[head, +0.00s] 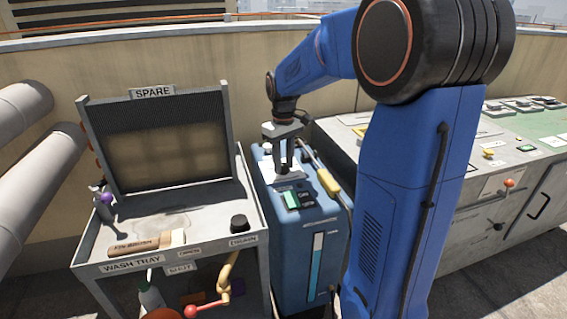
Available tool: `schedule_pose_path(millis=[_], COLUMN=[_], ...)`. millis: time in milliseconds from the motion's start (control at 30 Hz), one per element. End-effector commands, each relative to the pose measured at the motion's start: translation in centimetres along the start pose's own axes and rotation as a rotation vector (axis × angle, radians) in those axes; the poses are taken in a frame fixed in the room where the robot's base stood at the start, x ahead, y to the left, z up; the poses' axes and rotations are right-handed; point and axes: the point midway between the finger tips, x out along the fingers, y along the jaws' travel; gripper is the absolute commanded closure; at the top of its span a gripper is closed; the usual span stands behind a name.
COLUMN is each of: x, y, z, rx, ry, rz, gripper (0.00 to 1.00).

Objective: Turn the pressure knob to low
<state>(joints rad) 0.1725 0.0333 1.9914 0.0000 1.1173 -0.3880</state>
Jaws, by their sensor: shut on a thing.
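The blue washer unit (318,244) stands in the middle, with a pale plate (296,176) on its top. My gripper (284,166) points straight down over this plate, its fingers shut on what looks like the pressure knob. The knob is small here and mostly hidden by the fingers, so its setting cannot be read. A green and black switch block (297,199) sits in front of the plate on the same top.
A wand with a yellow grip (328,182) lies along the unit's right side. At left is a wash tray stand (200,252) with a black knob (239,222), a brush (148,243) and a purple-topped spray bottle (105,204). A grey cabinet (500,205) stands at right.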

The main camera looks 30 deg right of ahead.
Motion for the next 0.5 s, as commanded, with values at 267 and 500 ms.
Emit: schedule_pose_path(millis=[267,500], x=[-0.09,-0.1], y=[0.03,0.03], z=[-0.07,-0.07], rx=[-0.211,-0.328], ry=[0.003,0.003], rz=[0.001,0.002], gripper=[0.91,0.91])
